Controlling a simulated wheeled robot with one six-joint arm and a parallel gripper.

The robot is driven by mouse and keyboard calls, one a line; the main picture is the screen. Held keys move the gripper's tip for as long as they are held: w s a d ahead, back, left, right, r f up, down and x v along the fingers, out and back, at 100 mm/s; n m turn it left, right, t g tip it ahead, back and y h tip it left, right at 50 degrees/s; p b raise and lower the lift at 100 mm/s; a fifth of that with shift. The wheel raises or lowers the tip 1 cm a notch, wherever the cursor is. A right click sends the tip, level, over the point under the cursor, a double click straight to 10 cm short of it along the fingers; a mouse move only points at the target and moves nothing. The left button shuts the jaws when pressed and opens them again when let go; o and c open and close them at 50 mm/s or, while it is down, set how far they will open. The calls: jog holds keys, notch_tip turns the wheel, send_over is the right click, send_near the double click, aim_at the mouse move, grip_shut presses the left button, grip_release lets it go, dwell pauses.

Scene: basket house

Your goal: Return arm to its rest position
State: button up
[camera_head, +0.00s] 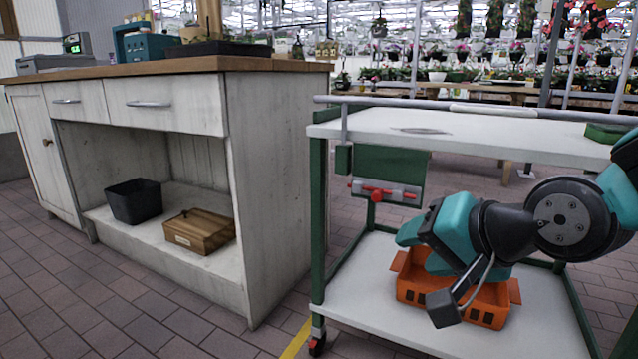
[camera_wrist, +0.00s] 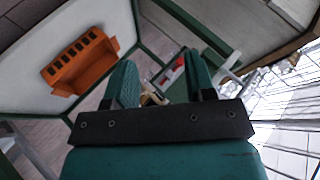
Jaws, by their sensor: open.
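My arm reaches in from the right in the head view, over the lower shelf of a green-framed cart (camera_head: 318,215). Its teal and black end is in front of an orange basket (camera_head: 490,309) and hides part of it. My gripper (camera_wrist: 162,82) shows in the wrist view with its two teal fingers apart. I see nothing held between them. The orange basket (camera_wrist: 80,66) also shows in the wrist view, left of the fingers and apart from them.
The cart's white top (camera_head: 470,130) is above the lower shelf. A wooden-topped counter (camera_head: 170,66) stands at left, with a black bin (camera_head: 133,202) and a wooden box (camera_head: 199,231) on its low shelf. Brick floor (camera_head: 90,300) lies clear in front of it.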

jog(key=s+r+n+g+h+p, duration=0.1)
jog(key=s+r+n+g+p, duration=0.45)
jog(key=s, duration=0.25)
jog(key=s+r+n+g+p, duration=0.4)
jog(key=s+n+p, duration=0.1)
jog(key=s+n, duration=0.25)
notch_tip(320, 180, up, 36)
jog(key=m+p, duration=0.1)
jog(key=p, duration=3.4)
jog(key=shift+s+p, duration=0.25)
jog(key=shift+p, duration=0.15)
